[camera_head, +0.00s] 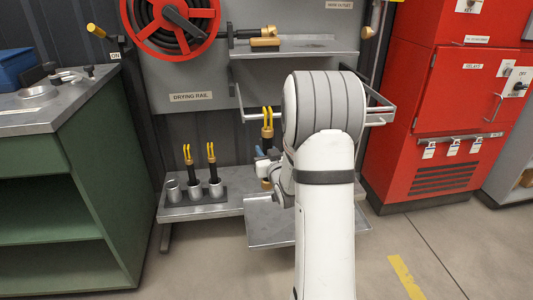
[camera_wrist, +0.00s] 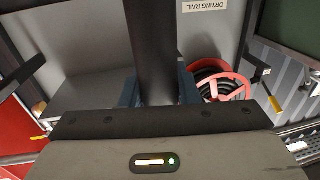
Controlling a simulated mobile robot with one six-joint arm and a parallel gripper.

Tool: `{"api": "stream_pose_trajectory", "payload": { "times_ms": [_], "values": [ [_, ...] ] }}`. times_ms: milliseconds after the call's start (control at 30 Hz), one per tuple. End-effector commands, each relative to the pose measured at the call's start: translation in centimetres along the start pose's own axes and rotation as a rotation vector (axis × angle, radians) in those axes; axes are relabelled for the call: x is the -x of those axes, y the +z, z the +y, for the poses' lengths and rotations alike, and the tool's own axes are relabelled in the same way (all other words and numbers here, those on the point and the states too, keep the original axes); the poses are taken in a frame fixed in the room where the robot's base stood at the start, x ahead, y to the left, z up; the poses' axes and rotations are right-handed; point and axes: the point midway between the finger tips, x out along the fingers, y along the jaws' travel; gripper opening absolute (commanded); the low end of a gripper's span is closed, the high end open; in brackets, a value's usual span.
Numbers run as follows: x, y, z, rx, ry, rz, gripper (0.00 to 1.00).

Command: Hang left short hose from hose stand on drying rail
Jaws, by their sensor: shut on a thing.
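My gripper (camera_head: 263,157) is shut on a black short hose with a yellow two-pronged top (camera_head: 267,122) and a brass lower end. The hose is upright. In the wrist view its black body (camera_wrist: 152,45) stands between the blue fingers of my gripper (camera_wrist: 158,92). The drying rail (camera_head: 251,118) is a grey bar frame on the wall panel. The hose top is at its left part in the picture; I cannot tell whether they touch. My arm hides the rail's middle.
A tray (camera_head: 268,233) lies below my gripper. A shelf with a brass-ended fitting (camera_head: 264,42) is above the rail. A red hose reel (camera_head: 170,25) is upper left, also in the wrist view (camera_wrist: 222,85). A green bench (camera_head: 70,200) and red cabinet (camera_head: 455,100) flank the area.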

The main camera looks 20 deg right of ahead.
Motion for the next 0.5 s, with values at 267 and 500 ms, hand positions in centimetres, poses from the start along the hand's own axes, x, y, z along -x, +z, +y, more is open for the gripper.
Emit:
{"api": "stream_pose_trajectory", "payload": {
  "times_ms": [267,500],
  "values": [
    [-2.2,-0.2,0.4,0.0,0.001,0.001,0.0],
    [-3.9,0.2,0.7,0.0,0.001,0.001,0.0]
  ]
}}
